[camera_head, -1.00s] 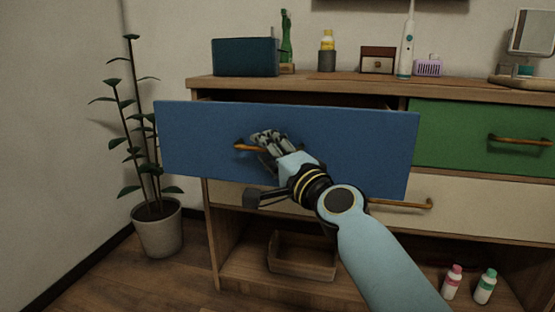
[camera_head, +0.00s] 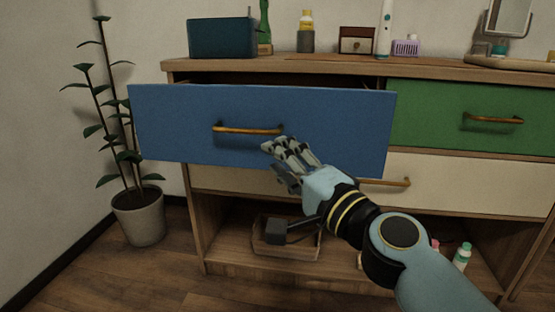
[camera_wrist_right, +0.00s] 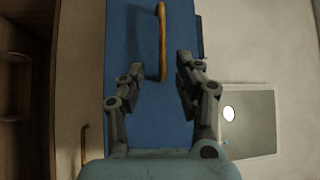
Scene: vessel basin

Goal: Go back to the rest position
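My right gripper (camera_head: 284,150) is in front of the blue drawer (camera_head: 180,125), below and right of its brass handle (camera_head: 248,129). The blue drawer is pulled out from the cabinet. In the right wrist view my right gripper (camera_wrist_right: 154,90) has its two fingers spread apart with nothing between them. The blue drawer front (camera_wrist_right: 143,110) lies beyond the fingers, and its handle (camera_wrist_right: 162,42) is ahead of them, clear of both. My left gripper is in neither view.
The cabinet top (camera_head: 300,66) holds a teal box (camera_head: 222,38), bottles, an electric toothbrush (camera_head: 384,28) and a mirror. A green drawer (camera_head: 430,110) and cream drawer (camera_head: 460,180) are shut. A wooden tray (camera_head: 262,247) and small bottles stand below. A potted plant (camera_head: 138,215) stands at left.

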